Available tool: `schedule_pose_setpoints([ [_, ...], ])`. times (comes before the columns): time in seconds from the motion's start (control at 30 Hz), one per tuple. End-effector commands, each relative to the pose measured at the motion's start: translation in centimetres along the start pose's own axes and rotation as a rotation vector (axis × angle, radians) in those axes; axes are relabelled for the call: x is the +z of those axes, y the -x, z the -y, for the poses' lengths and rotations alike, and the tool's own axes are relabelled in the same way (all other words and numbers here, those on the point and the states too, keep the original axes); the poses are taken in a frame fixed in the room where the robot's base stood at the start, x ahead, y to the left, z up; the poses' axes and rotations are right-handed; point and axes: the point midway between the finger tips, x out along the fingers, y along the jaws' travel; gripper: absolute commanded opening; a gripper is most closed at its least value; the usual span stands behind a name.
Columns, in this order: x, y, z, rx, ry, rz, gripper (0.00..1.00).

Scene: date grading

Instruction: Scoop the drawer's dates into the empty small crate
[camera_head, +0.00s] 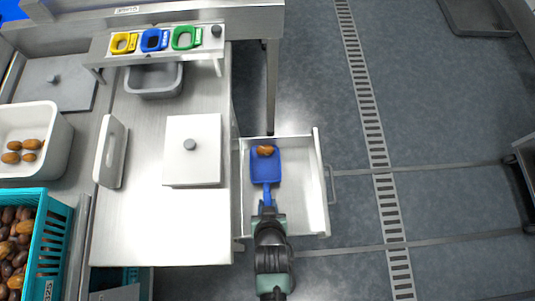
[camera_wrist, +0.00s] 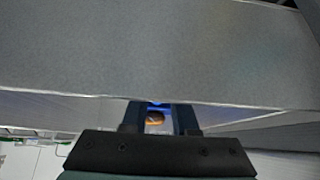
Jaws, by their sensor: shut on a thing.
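The open drawer (camera_head: 302,185) juts out to the right of the steel worktop. A blue scoop (camera_head: 265,174) is inside it, its pan toward the drawer's far end. Brown dates (camera_head: 265,150) sit at the pan's front edge; their exact number is hard to tell. My gripper (camera_head: 267,207) is shut on the scoop's handle at the drawer's near end. In the wrist view, a date (camera_wrist: 154,118) and a bit of the blue scoop (camera_wrist: 158,104) show between the fingers. A small grey crate (camera_head: 154,91) on the worktop looks empty.
A white lidded box (camera_head: 192,172) and an upright white panel (camera_head: 111,152) stand on the worktop. A raised shelf (camera_head: 165,53) holds yellow, blue and green items. At left are a white bin (camera_head: 62,160) with several dates and a teal crate (camera_head: 52,245) full of dates.

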Motion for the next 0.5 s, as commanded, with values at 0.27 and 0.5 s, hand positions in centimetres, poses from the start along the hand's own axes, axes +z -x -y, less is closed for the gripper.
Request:
schedule_pose_setpoints([
  [0.27,0.07,-0.07,0.0,0.0,0.0,-0.013,0.0],
  [0.5,0.55,0.07,0.01,0.0,0.0,-0.084,0.0],
])
